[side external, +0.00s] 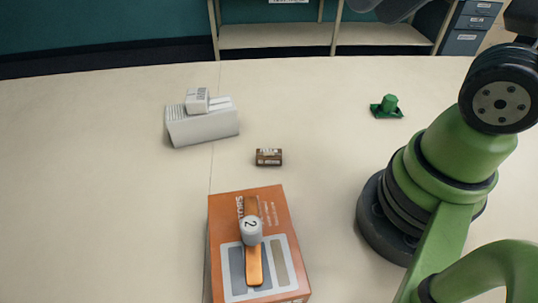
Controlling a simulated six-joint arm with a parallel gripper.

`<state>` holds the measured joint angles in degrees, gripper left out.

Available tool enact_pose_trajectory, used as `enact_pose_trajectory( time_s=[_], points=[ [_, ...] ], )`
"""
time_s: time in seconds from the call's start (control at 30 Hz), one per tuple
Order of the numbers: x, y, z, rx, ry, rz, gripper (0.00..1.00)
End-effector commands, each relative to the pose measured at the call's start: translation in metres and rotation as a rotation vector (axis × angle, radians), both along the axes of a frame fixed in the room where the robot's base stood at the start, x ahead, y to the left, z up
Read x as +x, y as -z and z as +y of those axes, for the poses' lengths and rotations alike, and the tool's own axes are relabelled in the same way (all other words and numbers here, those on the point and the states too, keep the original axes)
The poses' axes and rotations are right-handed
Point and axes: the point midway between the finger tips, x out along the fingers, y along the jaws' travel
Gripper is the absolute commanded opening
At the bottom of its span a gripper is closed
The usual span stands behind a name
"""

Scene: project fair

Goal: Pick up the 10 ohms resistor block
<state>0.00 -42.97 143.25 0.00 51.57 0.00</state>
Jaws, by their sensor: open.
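A small brown block (269,157) with a pale label lies near the middle of the table. It looks like the resistor block, but its print is too small to read, so I cannot tell whether it says 10 ohms. Nothing touches it. My gripper's fingers do not show in the side external view; only my green arm links are clear at the right, well apart from the block.
An orange box (222,235) stands in front of the block, with an orange bar (254,270) and a white cylinder (251,228) marked 2 on top. Behind left, a white box (205,127) bears a smaller one (197,100). A green piece (388,106) lies at the back right.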

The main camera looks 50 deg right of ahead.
Motion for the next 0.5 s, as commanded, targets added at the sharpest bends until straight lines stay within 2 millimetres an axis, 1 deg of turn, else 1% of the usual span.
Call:
enact_pose_trajectory(
  time_s=[0.07,0.13,0.4,0.5],
  points=[
    [0.0000,0.0000,0.0000,0.000,0.000,0.000,0.55],
    [0.0000,0.0000,0.0000,0.000,0.000,0.000,0.62],
    [0.0008,0.0002,0.0000,-0.002,-0.003,0.003,0.62],
    [0.0076,0.0022,-0.0004,-0.026,-0.029,0.023,0.62]
  ],
)
